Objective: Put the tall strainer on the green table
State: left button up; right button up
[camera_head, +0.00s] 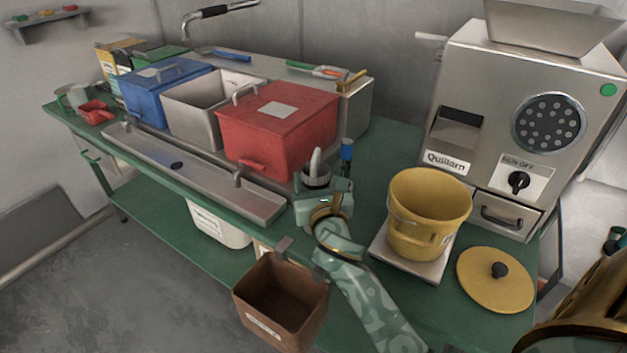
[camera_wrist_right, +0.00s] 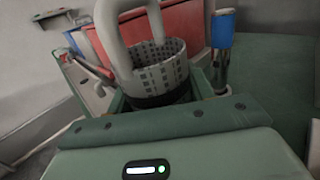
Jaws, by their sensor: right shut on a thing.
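The tall strainer (camera_wrist_right: 160,68) is a grey cylinder with rows of square holes, a dark base and a big loop handle. It stands upright between the jaws of my right gripper (camera_head: 322,190), which is shut on it. In the head view the strainer (camera_head: 316,173) shows mostly as its handle and rim, just in front of the red box's right corner. The green table (camera_head: 372,180) lies under and around it. I cannot tell whether the strainer's base touches the table, as the gripper hides it. My left gripper is not in view.
A blue-topped tool (camera_head: 346,152) stands close right of the strainer. A red lidded box (camera_head: 280,125) and a steel tray (camera_head: 200,175) are at left. A yellow bucket (camera_head: 428,205), a round lid (camera_head: 495,280) and the grinder (camera_head: 480,150) are at right. A brown bin (camera_head: 262,312) hangs in front.

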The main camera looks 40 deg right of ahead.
jog(key=o, duration=1.3)
jog(key=shift+f, duration=0.1)
jog(key=shift+r, duration=0.2)
jog(key=p+v, duration=0.1)
jog(key=v, duration=1.1)
jog(key=shift+p, duration=0.3)
